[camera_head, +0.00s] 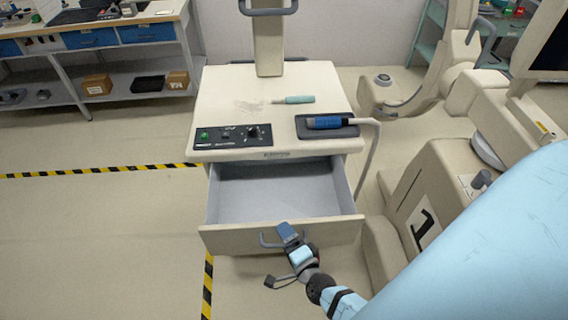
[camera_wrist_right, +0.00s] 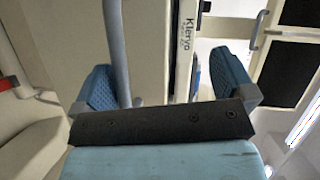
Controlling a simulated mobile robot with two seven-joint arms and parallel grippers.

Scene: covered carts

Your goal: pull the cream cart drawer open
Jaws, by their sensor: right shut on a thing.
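The cream cart (camera_head: 225,90) stands in the middle of the head view, with a control panel on its front top edge. Its drawer (camera_head: 228,240) is pulled out toward me, and its grey inside shows empty. My right gripper (camera_head: 287,233) is at the drawer's front and shut on the drawer handle (camera_head: 268,242), a grey bar. My left gripper is not in view.
A teal-handled tool (camera_head: 293,100) and a blue-handled probe (camera_head: 325,122) on a dark tray lie on the cart top. Another cream machine (camera_head: 440,190) stands close at right. A workbench (camera_head: 100,45) is at the back left. The floor at left is clear, with striped tape (camera_head: 100,170).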

